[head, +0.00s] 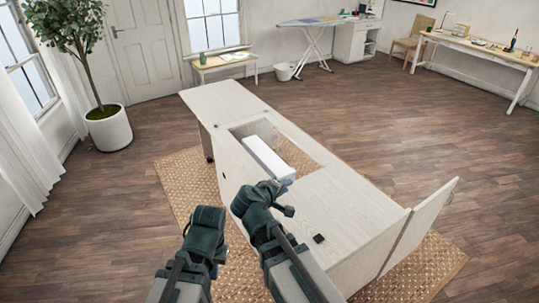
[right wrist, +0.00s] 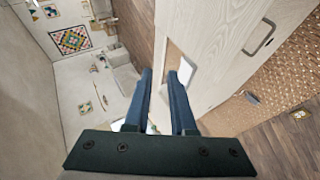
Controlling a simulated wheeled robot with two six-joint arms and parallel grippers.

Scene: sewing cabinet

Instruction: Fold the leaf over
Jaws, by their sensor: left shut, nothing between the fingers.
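The sewing cabinet (head: 345,205) is pale wood, with a rectangular opening in its top. One leaf (head: 222,100) lies flat at the far left end of the top. Another pale panel (head: 422,228) stands tilted up at the near right end; I cannot tell which is the task's leaf. My left gripper (head: 214,270) is shut and empty, left of the cabinet's near side. My right gripper (head: 287,197) is over the cabinet's near edge by the opening. In the right wrist view its fingers (right wrist: 166,75) are apart with nothing held. A pale panel with a handle (right wrist: 222,50) lies beyond them.
A white block-like object (head: 266,157) sits in the opening. A small dark square (head: 319,238) lies on the top. A woven rug (head: 178,180) is under the cabinet. A potted tree (head: 108,128) stands at the left. The wooden floor to the right is clear.

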